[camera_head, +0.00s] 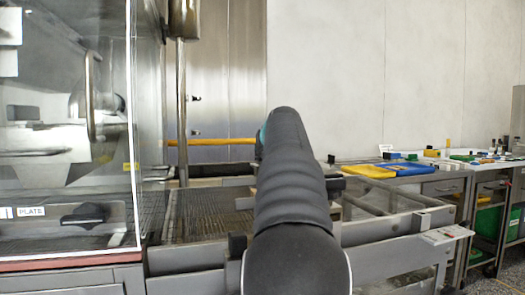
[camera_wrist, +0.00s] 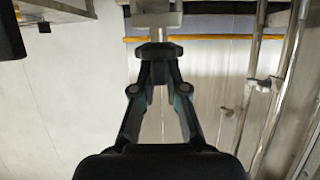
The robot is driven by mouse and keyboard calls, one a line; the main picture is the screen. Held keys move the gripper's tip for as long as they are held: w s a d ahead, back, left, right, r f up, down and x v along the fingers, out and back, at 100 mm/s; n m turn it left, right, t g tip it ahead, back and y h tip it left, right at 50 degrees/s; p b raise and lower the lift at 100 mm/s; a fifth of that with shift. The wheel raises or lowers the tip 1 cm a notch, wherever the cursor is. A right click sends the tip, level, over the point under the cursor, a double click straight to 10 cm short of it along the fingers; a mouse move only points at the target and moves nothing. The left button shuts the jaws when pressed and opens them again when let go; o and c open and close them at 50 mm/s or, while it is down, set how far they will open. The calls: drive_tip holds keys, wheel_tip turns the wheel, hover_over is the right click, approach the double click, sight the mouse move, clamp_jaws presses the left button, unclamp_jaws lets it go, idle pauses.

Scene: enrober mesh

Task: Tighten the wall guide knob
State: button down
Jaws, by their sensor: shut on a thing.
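In the wrist view, the dark wall guide knob (camera_wrist: 160,49) sits at the upper middle, just below a pale metal block (camera_wrist: 155,18). My gripper (camera_wrist: 160,68) reaches up to it with both fingers closed in on the knob from either side. The fingertips cover part of the knob, so its exact turn cannot be seen. In the head view, my arm hides the gripper and the knob.
A clear-doored machine cabinet (camera_head: 70,160) stands close on the left, beside a mesh conveyor (camera_head: 200,215). A yellow bar (camera_head: 215,142) crosses behind. Metal rails (camera_head: 390,225) lie at right. A bench with a yellow tray (camera_head: 368,171) and a blue tray (camera_head: 408,168) stands farther right.

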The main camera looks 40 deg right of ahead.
drive_tip(key=shift+r+m+g+h+p, duration=0.1)
drive_tip(key=shift+m+g+h+p, duration=0.2)
drive_tip(key=shift+p, duration=0.05)
drive_tip(key=shift+w+a+m+g+h+p, duration=0.1)
drive_tip(key=shift+m+g+h+p, duration=0.35)
drive_tip(key=shift+m+g+h, duration=0.4)
drive_tip(key=shift+f+m+g+h+b, duration=0.2)
drive_tip(key=shift+m+g+h+b, duration=0.1)
drive_tip(key=shift+m+g+h, duration=0.75)
drive_tip(key=shift+m, duration=0.7)
drive_tip(key=c, duration=1.2)
unclamp_jaws()
drive_tip(key=shift+r, duration=0.1)
